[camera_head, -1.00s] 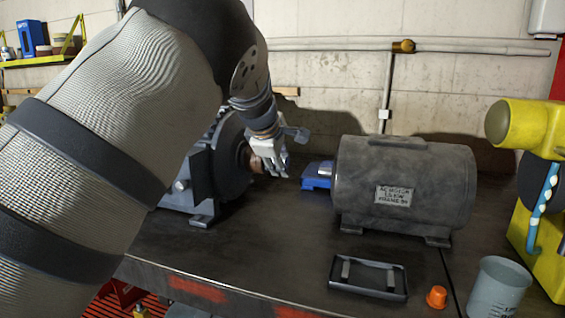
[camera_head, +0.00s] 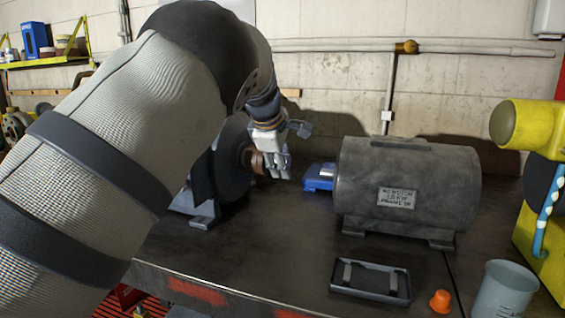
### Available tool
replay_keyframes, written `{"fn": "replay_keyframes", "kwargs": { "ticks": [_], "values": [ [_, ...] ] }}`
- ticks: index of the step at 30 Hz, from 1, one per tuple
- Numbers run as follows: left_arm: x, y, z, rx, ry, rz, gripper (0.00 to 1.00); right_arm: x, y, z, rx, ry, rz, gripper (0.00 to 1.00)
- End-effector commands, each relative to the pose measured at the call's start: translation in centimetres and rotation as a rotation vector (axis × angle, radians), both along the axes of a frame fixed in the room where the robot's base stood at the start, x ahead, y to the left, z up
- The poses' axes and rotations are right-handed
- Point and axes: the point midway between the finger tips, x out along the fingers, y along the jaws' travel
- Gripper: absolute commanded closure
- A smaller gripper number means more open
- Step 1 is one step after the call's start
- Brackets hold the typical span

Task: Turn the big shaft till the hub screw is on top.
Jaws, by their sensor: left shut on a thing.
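My left gripper (camera_head: 277,163) is shut on the copper-brown shaft end or hub (camera_head: 257,159) of the big dark motor (camera_head: 229,165) at the left of the bench. My own arm covers much of that motor. The hub screw cannot be made out; the fingers cover part of the hub. A grey cylindrical motor (camera_head: 408,187) with a name plate lies to the right, apart from my gripper. A blue block (camera_head: 319,178) sits at its left end. My right gripper is not in view.
A black tray (camera_head: 370,281), an orange cap (camera_head: 440,301) and a grey cup (camera_head: 505,290) stand at the bench's front right. A yellow machine (camera_head: 540,190) stands at the right edge. The bench (camera_head: 270,250) is clear in the front middle.

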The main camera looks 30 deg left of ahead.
Motion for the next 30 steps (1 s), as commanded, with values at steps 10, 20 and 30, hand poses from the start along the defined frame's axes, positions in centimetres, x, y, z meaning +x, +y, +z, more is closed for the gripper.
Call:
{"fn": "replay_keyframes", "kwargs": {
  "ticks": [10,20,30],
  "values": [
    [0.0,0.0,0.0,0.0,-0.001,0.0,0.49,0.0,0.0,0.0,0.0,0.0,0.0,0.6],
    [-2.5,-0.6,3.9,0.001,-0.007,-0.001,0.49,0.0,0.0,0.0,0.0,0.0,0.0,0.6],
    [-6.5,-1.6,9.4,0.0,-0.002,0.0,0.49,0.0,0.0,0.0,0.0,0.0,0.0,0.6]
  ]
}}
